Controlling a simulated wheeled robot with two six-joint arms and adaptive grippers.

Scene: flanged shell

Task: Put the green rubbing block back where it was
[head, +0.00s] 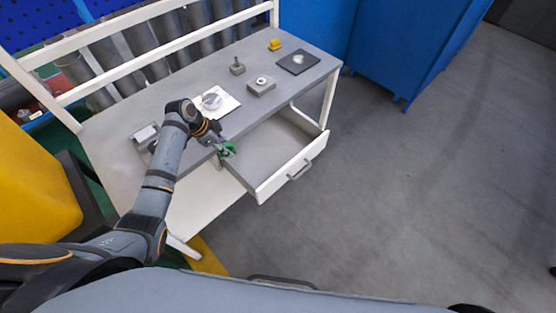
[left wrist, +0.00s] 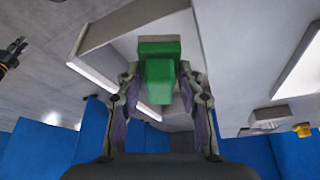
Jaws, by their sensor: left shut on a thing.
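The green rubbing block (head: 229,149) is held between the fingers of my left gripper (head: 221,148). In the head view it is over the left end of the open drawer (head: 263,192), just off the bench's front edge. I cannot tell its height above the drawer floor. In the left wrist view the green block (left wrist: 159,68) sits between the two fingertips, partly covered by them at the sides. The drawer is pulled out, and the part of its floor that shows looks bare.
On the grey bench top (head: 196,75) stand a white plate with a round metal part (head: 222,105), a grey block (head: 261,87), a small grey post (head: 237,68), a dark plate (head: 291,69) and a yellow piece (head: 274,45). A blue cabinet (head: 405,45) stands behind right. The right floor is clear.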

